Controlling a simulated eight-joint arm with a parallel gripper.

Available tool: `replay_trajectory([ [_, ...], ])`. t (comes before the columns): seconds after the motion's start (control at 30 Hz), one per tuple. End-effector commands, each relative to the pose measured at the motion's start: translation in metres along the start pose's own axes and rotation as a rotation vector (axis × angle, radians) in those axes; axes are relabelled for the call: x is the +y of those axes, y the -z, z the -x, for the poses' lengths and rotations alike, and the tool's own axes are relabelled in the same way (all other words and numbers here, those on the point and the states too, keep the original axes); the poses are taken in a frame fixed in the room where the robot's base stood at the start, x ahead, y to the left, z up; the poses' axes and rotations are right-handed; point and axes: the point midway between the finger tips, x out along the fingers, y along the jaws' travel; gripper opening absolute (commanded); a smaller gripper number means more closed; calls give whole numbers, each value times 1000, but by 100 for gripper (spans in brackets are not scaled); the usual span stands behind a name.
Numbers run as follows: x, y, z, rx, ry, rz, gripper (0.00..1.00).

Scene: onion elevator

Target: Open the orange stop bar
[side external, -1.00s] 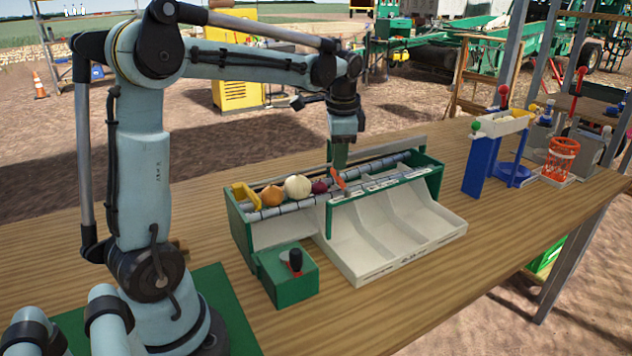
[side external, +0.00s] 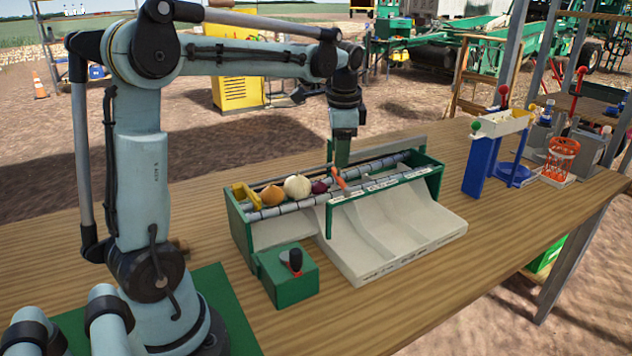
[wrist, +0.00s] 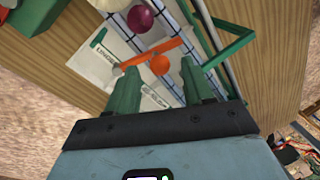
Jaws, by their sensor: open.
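The orange stop bar (side external: 339,178) lies across the roller lane of the green-framed conveyor. In the wrist view the stop bar (wrist: 151,53) runs slantwise, with a round orange knob (wrist: 160,64) beside it. My gripper (side external: 342,164) is above the lane, close to the bar. In the wrist view my gripper (wrist: 160,72) is open, with the knob showing between its two green fingers. I cannot tell whether a finger touches the bar or knob. A purple onion (side external: 319,187), a white onion (side external: 297,187) and a yellow-brown onion (side external: 272,196) rest on the rollers left of the bar.
White sorting bins (side external: 372,235) slope down in front of the lane. A green box (side external: 285,280) with a black-knobbed lever stands at front left. A blue stand (side external: 485,165) and an orange basket (side external: 562,158) are to the right. The table front (side external: 400,310) is clear.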

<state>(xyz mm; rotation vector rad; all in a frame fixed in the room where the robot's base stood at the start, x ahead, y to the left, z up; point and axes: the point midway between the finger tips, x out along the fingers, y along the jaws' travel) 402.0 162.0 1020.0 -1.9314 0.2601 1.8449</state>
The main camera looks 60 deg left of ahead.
Motion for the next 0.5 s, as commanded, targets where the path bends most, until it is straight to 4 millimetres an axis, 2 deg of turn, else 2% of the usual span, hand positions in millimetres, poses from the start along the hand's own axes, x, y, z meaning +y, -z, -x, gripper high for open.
replay_trajectory([
  [0.3,0,0,56,0,0,-2,51],
  [0.5,0,0,86,0,0,0,51],
])
